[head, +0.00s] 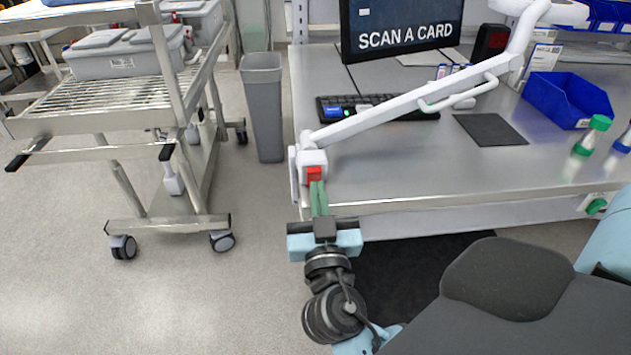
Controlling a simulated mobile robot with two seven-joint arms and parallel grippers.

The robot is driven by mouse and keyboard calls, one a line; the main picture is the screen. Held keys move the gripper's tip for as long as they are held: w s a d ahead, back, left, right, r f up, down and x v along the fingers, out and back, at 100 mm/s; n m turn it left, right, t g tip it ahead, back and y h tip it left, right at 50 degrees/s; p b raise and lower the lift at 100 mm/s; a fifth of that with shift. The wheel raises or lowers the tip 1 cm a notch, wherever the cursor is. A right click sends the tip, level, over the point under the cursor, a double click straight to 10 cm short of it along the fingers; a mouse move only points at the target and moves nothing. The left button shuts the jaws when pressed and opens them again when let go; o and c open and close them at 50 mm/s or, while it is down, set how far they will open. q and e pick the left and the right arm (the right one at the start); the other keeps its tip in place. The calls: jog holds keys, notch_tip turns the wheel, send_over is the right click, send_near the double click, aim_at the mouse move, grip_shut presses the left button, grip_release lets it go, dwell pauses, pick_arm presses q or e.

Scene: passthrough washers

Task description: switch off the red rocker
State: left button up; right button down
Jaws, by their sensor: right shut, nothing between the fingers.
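The red rocker (314,174) is on the front of a white block (311,158) at the left front corner of the steel bench. The block is at the low end of a long white jointed arm (410,102). My right gripper (317,186) has its green fingers together, with nothing between them. The fingertips are right at the lower edge of the rocker in the head view and cover a little of it. I cannot tell whether they touch it, or which way the rocker is tipped. My left gripper is not in view.
The steel bench (400,172) holds a keyboard (385,107), a screen (402,25) reading "SCAN A CARD", a dark mat (490,129), a blue bin (566,100) and green-capped bottles (592,135). A grey waste bin (264,105) and a wheeled steel cart (190,85) stand left. Floor at lower left is clear.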

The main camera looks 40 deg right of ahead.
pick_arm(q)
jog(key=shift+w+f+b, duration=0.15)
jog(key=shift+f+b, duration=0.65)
pick_arm(e)
jog(key=v, duration=0.2)
jog(key=r+v, duration=0.1)
jog(key=v, duration=0.2)
jog(key=shift+s, duration=0.1)
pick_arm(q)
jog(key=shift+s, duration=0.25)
pick_arm(e)
jog(key=shift+d+f, duration=0.1)
